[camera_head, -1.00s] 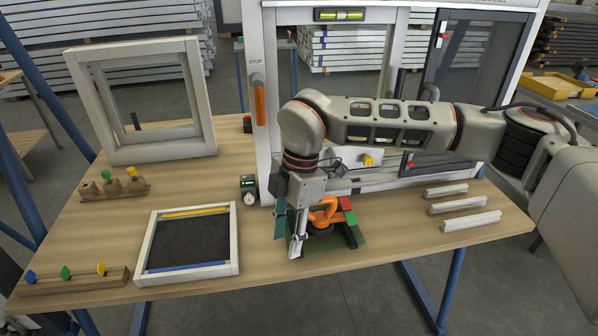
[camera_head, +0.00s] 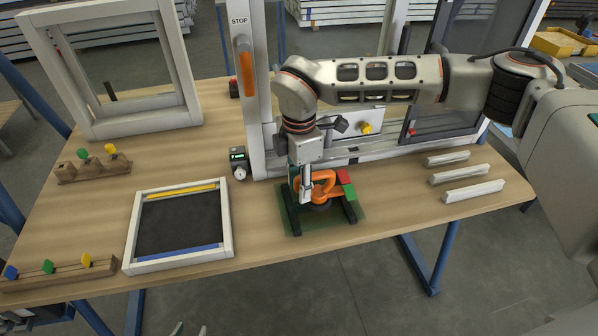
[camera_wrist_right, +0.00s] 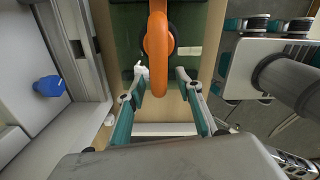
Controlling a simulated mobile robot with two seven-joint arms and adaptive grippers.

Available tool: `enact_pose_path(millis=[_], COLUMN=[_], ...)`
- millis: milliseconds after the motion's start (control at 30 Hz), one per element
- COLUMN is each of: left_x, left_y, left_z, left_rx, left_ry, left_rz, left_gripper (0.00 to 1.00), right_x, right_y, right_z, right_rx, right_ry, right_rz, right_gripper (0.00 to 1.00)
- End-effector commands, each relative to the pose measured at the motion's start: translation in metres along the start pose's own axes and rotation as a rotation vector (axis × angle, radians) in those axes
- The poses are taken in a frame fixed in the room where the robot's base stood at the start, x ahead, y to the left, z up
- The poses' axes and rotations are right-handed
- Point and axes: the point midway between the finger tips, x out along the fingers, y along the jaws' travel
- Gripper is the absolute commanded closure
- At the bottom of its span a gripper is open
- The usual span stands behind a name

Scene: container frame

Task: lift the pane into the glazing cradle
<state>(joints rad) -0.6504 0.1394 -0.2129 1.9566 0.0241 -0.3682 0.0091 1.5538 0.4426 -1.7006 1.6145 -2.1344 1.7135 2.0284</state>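The pane (camera_head: 344,222) is a translucent green sheet lying flat near the table's front edge, with dark green bars on it. An orange lifter handle (camera_head: 326,181) on a black round base stands on it; the handle also shows in the wrist view (camera_wrist_right: 158,45). My right gripper (camera_head: 305,196) is down at the handle. In the wrist view its two fingers (camera_wrist_right: 162,76) are apart on either side of the handle, with visible gaps. My left gripper (camera_head: 190,330) shows only its fingertips at the bottom edge, apart and empty. I cannot tell which frame is the glazing cradle.
A flat white frame (camera_head: 228,235) with a dark inside lies left of the pane. An upright white frame (camera_head: 88,130) stands behind it. Wooden peg blocks (camera_head: 95,170) are at left. White bars (camera_head: 475,191) lie at right. A large white frame with an orange handle (camera_head: 246,77) rises behind.

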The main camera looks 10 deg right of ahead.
Motion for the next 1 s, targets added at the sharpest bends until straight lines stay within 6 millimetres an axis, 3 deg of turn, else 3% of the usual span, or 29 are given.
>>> enact_pose_path(millis=[367, 400, 533, 1000], left_x=[0.0010, 0.0009, 0.0004, 0.0002], left_y=[-0.0024, -0.0024, -0.0020, -0.0010], left_z=[-0.0093, -0.0090, -0.0079, -0.0025], left_rx=[0.001, 0.001, 0.001, 0.000], left_ry=[0.016, 0.016, 0.014, 0.004], left_rz=[-0.003, -0.003, -0.003, -0.001], left_gripper=[0.67, 0.67, 0.67, 0.67], right_x=[0.0077, 0.0077, 0.0076, 0.0072], right_y=[0.0000, 0.0000, -0.0001, 0.0007], right_z=[-0.0003, -0.0003, -0.0003, -0.0002], right_rx=[0.000, -0.001, -0.001, -0.002], right_ry=[0.000, 0.000, 0.000, 0.000], right_rz=[0.000, 0.000, 0.000, 0.003], right_gripper=[0.65, 0.67, 1.00, 1.00])
